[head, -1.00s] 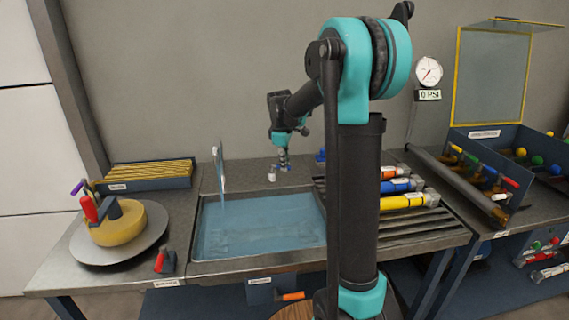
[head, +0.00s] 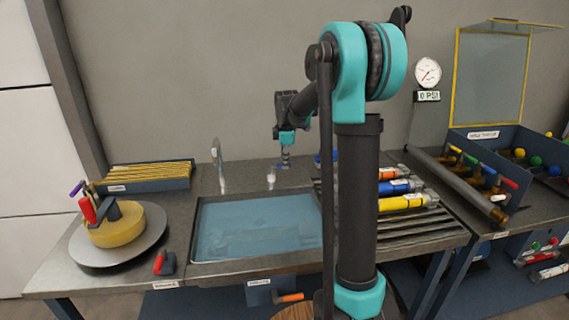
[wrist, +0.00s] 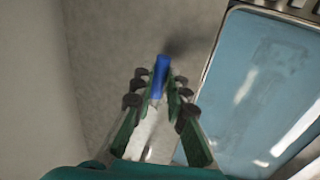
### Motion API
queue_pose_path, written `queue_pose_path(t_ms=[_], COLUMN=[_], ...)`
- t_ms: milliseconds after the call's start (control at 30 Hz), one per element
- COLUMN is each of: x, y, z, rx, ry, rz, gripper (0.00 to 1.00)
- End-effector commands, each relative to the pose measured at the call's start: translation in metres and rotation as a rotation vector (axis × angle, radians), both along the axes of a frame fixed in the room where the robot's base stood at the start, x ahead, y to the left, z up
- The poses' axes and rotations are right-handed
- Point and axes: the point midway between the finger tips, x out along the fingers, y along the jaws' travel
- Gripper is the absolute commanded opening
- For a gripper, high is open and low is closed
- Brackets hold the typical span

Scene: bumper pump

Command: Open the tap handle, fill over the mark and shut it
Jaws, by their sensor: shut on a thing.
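My gripper (wrist: 158,92) is shut on the blue tap handle (wrist: 160,72), which stands between its fingers in the wrist view. A pale metal piece (wrist: 148,130) shows below the handle. In the head view my gripper (head: 286,160) is at the back edge of the sink, just above and beside a small white fitting (head: 271,178). The sink basin (head: 197,225) holds a flat blue surface, which also shows in the wrist view (wrist: 265,85). I cannot make out the fill mark.
A yellow wheel on a round grey plate (head: 150,250) and a rod tray (head: 150,185) are left. Coloured cylinders lie on a slatted rack (head: 430,240) at right. A gauge (head: 427,72) reading 0 PSI stands behind. The wall is close in the wrist view.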

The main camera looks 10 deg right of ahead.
Motion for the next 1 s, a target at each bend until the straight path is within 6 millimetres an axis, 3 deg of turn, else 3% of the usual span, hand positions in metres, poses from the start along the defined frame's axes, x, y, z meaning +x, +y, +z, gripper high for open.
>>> queue_pose_path(t_ms=[433, 467, 633, 1000], x=[0.0036, 0.0036, 0.0034, 0.002], y=[-0.0001, -0.0001, -0.0001, -0.0003], z=[0.0003, 0.0003, 0.0002, 0.0051], rx=[0.0, 0.0, 0.001, 0.0], ry=[-0.002, -0.002, -0.001, -0.001], rz=[0.059, 0.059, 0.058, 0.057], gripper=[0.0, 0.15, 0.35, 0.35])
